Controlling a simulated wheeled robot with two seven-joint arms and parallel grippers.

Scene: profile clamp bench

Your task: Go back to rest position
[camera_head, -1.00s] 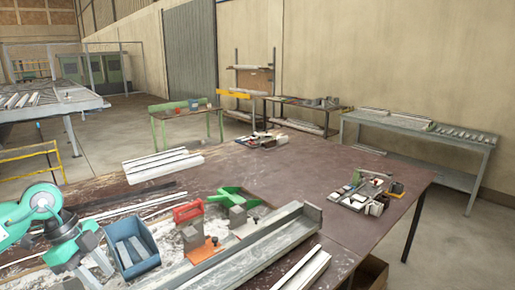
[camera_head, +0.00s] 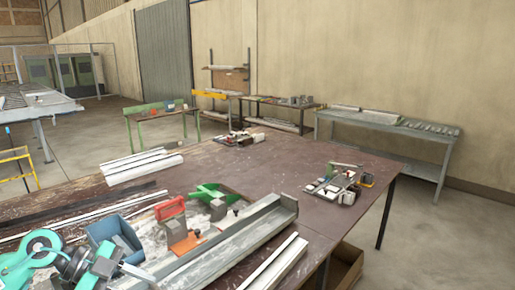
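My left arm comes in at the lower left with teal and grey joints. My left gripper (camera_head: 138,273) is at its end, low in the picture beside the front of the blue bin (camera_head: 100,232). Its fingers are small and partly cut off, so I cannot tell whether they are open or shut. I see nothing clearly held. My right gripper is not in view. A red-handled clamp (camera_head: 171,208) with an orange base and a green clamp (camera_head: 208,192) stand on the bench behind a long grey metal channel (camera_head: 235,240).
White profiles (camera_head: 142,166) lie at the bench's back left. Small parts (camera_head: 335,185) lie at the right and more (camera_head: 238,139) at the back. The brown bench top (camera_head: 270,172) is clear between them. A cardboard box (camera_head: 345,265) sits below the right edge.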

